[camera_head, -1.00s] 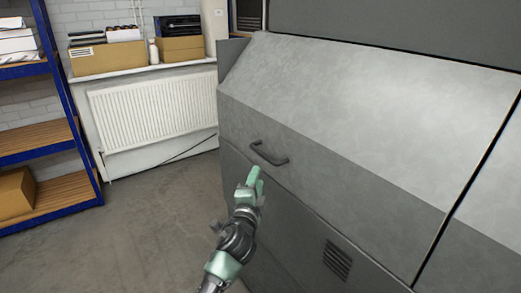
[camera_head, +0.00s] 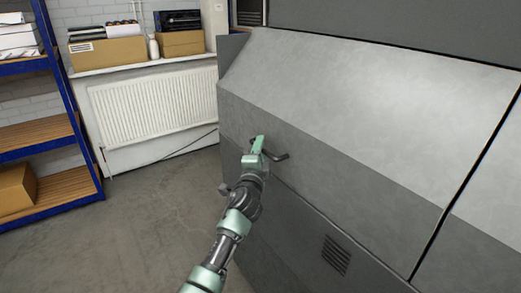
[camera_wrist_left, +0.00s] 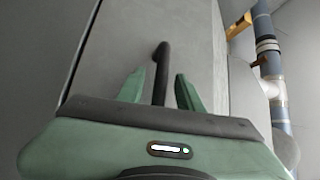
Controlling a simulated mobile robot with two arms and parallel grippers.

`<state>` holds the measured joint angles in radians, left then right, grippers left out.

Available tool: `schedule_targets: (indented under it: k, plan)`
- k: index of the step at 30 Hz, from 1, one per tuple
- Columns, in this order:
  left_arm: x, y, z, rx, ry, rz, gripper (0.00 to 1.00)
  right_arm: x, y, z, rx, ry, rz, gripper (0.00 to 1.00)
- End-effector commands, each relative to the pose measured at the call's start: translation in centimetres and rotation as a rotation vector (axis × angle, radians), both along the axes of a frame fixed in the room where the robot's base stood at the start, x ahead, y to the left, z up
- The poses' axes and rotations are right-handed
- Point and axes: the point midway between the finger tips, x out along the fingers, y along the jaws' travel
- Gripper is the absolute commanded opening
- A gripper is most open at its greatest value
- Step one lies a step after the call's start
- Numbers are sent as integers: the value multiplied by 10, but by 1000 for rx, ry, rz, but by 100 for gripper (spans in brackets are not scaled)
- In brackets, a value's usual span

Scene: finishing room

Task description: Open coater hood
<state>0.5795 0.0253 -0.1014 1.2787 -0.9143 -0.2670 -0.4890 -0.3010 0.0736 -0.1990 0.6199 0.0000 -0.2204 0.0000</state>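The coater hood (camera_head: 370,110) is a large grey sloped cover and it is closed. A dark bar handle (camera_head: 281,157) sits on its lower front face. My left gripper (camera_head: 258,143) is at the handle and hides part of it in the head view. In the left wrist view, the handle (camera_wrist_left: 161,70) runs between the two green fingers of my left gripper (camera_wrist_left: 160,90). The fingers are apart, with a gap on each side of the bar. My right gripper is not in view.
A vent grille (camera_head: 336,255) is on the panel below the hood. A white radiator (camera_head: 155,103) is on the wall behind, under a ledge with cardboard boxes (camera_head: 107,54). A blue shelf rack (camera_head: 70,100) stands at the left. The floor (camera_head: 150,215) between is clear.

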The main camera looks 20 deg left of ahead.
Motion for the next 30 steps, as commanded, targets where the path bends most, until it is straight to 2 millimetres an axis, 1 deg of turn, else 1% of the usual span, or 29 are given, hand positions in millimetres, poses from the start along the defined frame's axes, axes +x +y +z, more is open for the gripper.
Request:
schedule_targets:
  k: [2, 3, 5, 6, 7, 19, 30]
  plan:
    - [0, 0, 0, 0, 0, 0, 36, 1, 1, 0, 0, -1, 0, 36]
    - [0, 0, 0, 0, 0, 0, 31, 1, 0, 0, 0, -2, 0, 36]
    - [0, 0, 0, 0, 0, 0, 14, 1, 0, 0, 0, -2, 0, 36]
    - [0, 0, 0, 0, 0, 0, 3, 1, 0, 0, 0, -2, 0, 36]
    - [0, 0, 0, 0, 0, 0, 0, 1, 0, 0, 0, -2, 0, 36]
    - [0, 0, -1, 0, 1, 0, 0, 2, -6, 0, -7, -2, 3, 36]
    - [0, 0, -1, 0, 1, 0, 0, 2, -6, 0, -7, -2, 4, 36]
